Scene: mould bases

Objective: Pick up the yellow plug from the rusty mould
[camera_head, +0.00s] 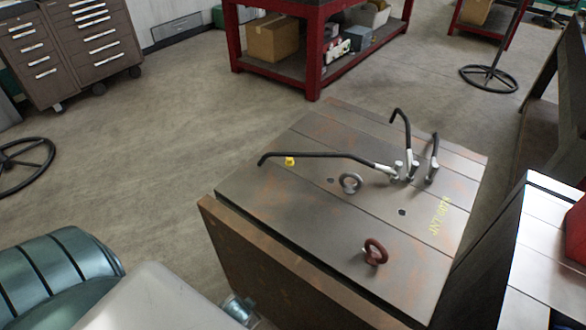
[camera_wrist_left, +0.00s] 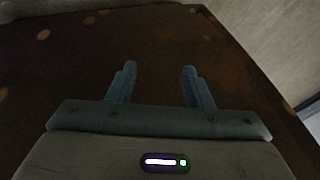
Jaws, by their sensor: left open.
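The rusty mould (camera_head: 330,225) is a large grey steel block with rust patches and a brown rusty side, in the middle of the head view. The small yellow plug (camera_head: 290,161) is on its top face towards the left, right beside a black bent hose (camera_head: 325,155). My left gripper (camera_wrist_left: 159,82) is open and empty in the left wrist view, with a dark rusty surface behind its fingers. In the head view, part of my left arm is low beside the mould's near side, below its top. The plug is not in the left wrist view. My right gripper is not in view.
A grey eyebolt (camera_head: 350,183), a dark red eyebolt (camera_head: 375,252) and two other black hoses (camera_head: 402,130) stand up from the mould's top. Another block (camera_head: 520,265) stands close at the right. Floor is clear to the left, before a brown drawer cabinet (camera_head: 100,45) and a red table (camera_head: 313,60).

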